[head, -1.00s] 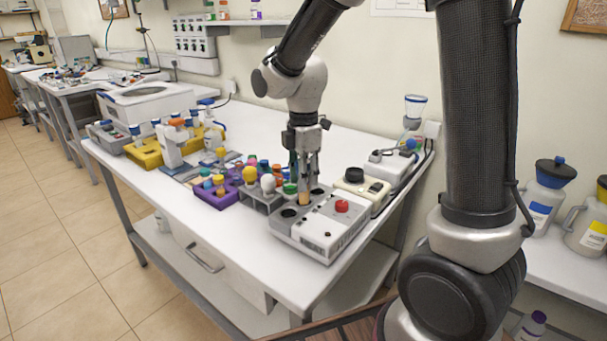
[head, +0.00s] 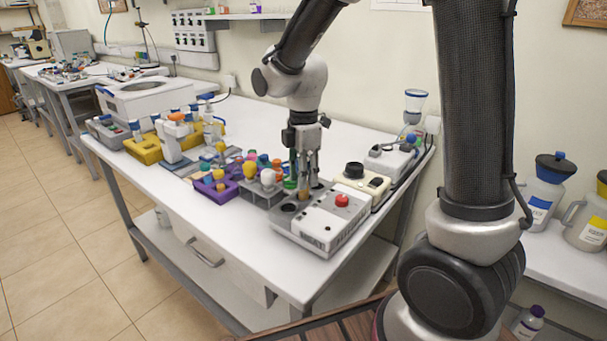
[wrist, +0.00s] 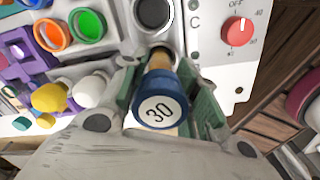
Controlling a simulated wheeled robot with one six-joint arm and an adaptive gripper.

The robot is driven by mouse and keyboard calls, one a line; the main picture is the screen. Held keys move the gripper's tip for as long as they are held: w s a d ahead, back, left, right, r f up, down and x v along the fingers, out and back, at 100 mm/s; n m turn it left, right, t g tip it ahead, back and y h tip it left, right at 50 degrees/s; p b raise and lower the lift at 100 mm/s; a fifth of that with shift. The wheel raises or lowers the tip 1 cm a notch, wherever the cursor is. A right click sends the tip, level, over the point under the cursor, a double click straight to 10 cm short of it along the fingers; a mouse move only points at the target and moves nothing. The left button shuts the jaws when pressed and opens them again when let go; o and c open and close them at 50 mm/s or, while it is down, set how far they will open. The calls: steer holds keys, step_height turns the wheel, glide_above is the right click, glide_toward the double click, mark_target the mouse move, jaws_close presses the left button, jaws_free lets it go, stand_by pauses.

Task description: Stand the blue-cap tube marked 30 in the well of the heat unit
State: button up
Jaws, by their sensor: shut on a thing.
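The blue-cap tube marked 30 (wrist: 160,108) is between the fingers of my gripper in the wrist view, its cap facing the camera and its amber body pointing away. My gripper (wrist: 160,100) is shut on it. In the head view my gripper (head: 304,188) is over the heat unit (head: 325,218), at its rear well, and the tube's amber lower part (head: 304,194) shows just under the fingers. One dark round well (wrist: 153,12) shows beyond the tube in the wrist view. I cannot tell how far the tube is inside the well beneath it.
A red knob (wrist: 237,31) is on the heat unit. A grey rack with white and yellow bulbs (head: 262,190) and a purple rack (head: 215,190) stand close on the left. A cream device (head: 362,182) is just behind. The table front is clear.

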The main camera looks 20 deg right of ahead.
steer(key=o, duration=1.1)
step_height(320, 180, up, 12)
steer(key=shift+m, duration=0.8)
steer(key=shift+s+f+m, duration=0.1)
steer(key=shift+f+m, duration=0.15)
steer(key=shift+m, duration=0.55)
steer(key=s+d+r+m+t, duration=0.1)
steer(key=s+d+m+t, duration=0.1)
steer(key=s+d+m, duration=0.5)
steer(key=s+d+r+m+t, duration=0.1)
steer(key=s+d+m+t, duration=0.1)
steer(key=s+d+m, duration=0.6)
steer(key=s+m, duration=0.1)
steer(key=s, duration=0.3)
steer(key=shift+s+r, duration=0.15)
steer(key=shift+s, duration=0.25)
